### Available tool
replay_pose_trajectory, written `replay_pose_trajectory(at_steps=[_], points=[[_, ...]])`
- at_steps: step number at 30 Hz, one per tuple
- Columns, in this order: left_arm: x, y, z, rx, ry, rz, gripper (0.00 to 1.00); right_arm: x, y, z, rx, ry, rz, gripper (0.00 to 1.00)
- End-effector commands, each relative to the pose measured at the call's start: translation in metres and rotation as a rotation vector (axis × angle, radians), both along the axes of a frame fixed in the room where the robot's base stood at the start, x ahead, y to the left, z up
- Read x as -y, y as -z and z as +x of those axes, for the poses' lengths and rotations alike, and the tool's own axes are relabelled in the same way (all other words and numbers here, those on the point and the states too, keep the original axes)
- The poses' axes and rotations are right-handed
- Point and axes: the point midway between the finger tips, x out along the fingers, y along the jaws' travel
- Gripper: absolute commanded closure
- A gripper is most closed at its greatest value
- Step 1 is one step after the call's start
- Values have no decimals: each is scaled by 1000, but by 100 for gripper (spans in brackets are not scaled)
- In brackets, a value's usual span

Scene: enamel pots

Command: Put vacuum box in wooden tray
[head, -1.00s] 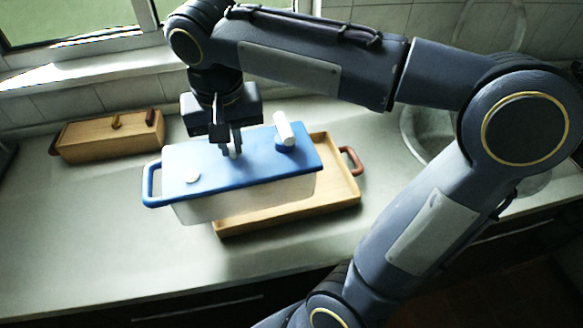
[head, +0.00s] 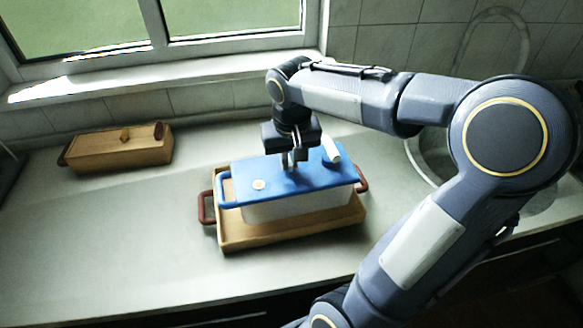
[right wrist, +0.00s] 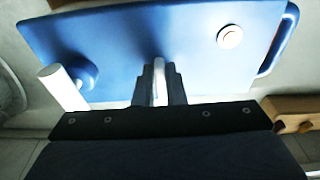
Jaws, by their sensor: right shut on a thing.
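The vacuum box (head: 290,208) has a pale body and a blue lid with a white cylinder (head: 331,150) and a round white button. It is over the wooden tray (head: 233,242), inside its outline in the head view; I cannot tell whether it touches the tray floor. The tray has reddish-brown handles at both ends. My right gripper (head: 289,165) is above the lid and shut on the small upright grip at its middle. In the right wrist view the blue lid (right wrist: 115,40) fills much of the picture, with the grip (right wrist: 159,82) between the fingers. My left gripper is not in view.
A closed wooden box (head: 118,150) with a knob stands at the back left of the counter, by the tiled wall. A sink (head: 432,160) is at the right behind my arm. The left and front counter is clear.

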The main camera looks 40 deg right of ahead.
Motion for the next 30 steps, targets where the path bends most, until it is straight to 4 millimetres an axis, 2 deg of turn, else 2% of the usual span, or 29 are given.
replay_pose_trajectory(at_steps=[2, 9, 22, 23, 27, 30], points=[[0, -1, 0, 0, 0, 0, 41, 7, 7, 0, -2, 3, -1, 100], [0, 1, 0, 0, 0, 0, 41, 5, 34, 0, -1, 1, 0, 100], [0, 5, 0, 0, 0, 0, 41, 5, 40, 0, 1, 1, 0, 100], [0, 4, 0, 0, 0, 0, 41, 5, 40, 0, -1, 1, 0, 87], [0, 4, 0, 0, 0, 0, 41, 5, 39, 0, -2, 1, 0, 69], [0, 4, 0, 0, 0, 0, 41, 5, 39, 0, -2, 1, 0, 68]])
